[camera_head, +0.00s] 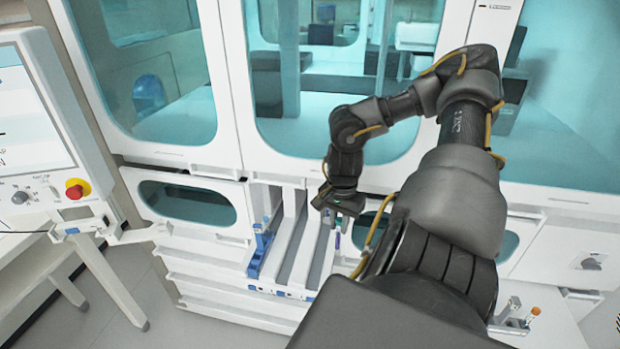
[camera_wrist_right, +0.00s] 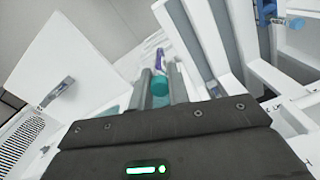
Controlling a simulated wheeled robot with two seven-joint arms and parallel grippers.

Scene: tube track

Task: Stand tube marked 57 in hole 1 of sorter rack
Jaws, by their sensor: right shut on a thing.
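My right gripper (camera_head: 334,212) is shut on a tube and holds it above the white bench front. The tube (camera_wrist_right: 160,78) has a teal cap and a purple band, and it sits between the two fingers in the right wrist view. Its purple part also shows below the gripper in the head view (camera_head: 338,241). No number can be read on it. A blue rack (camera_head: 260,252) stands on the white lanes to the left of the gripper; I cannot tell whether it is the sorter rack, and no hole numbers are readable. My left gripper is out of view.
Long grey and white lanes (camera_head: 300,245) run beside the blue rack. Glass-fronted cabinets (camera_head: 330,120) stand behind. A control panel with a red button (camera_head: 75,188) is at the left. A small orange-topped item (camera_head: 535,311) is at the lower right.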

